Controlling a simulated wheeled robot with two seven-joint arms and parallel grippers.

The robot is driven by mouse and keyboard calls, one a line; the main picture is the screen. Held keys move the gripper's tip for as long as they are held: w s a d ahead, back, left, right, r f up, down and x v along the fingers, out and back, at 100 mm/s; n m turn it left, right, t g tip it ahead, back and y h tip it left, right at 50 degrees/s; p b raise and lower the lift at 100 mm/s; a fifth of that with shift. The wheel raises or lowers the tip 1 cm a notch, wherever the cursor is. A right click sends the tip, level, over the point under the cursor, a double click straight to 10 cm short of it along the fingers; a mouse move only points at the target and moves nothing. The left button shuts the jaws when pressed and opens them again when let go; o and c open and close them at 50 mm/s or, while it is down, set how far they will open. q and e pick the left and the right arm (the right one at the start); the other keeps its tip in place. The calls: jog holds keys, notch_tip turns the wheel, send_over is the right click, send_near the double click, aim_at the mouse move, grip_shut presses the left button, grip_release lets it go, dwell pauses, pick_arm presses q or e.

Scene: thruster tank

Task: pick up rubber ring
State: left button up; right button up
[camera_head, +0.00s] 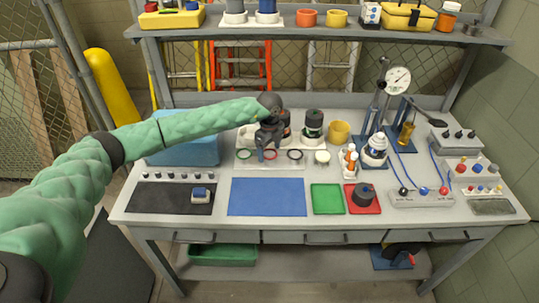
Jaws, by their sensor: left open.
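Several small rings lie in a row on a pale tray (281,162) at the back middle of the workbench: a green ring (243,154), a red ring (271,155) and a black ring (295,154). My left gripper (264,153) points down over this row, at the red ring, and partly covers it. The gripper is open. I cannot tell whether its fingers touch the red ring or are just above it. The green and black rings lie clear on either side. My right gripper is not in view.
Dark cylinders (313,124) stand behind the rings and a blue bin (186,150) to the left. A white round piece (322,157) and a gauge stand (380,105) are to the right. The blue mat (267,197) in front is bare. A loaded shelf (290,33) hangs above.

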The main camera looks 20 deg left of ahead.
pick_arm(q)
jog(key=shift+f, duration=0.2)
dwell(0.4)
jog(key=c, duration=1)
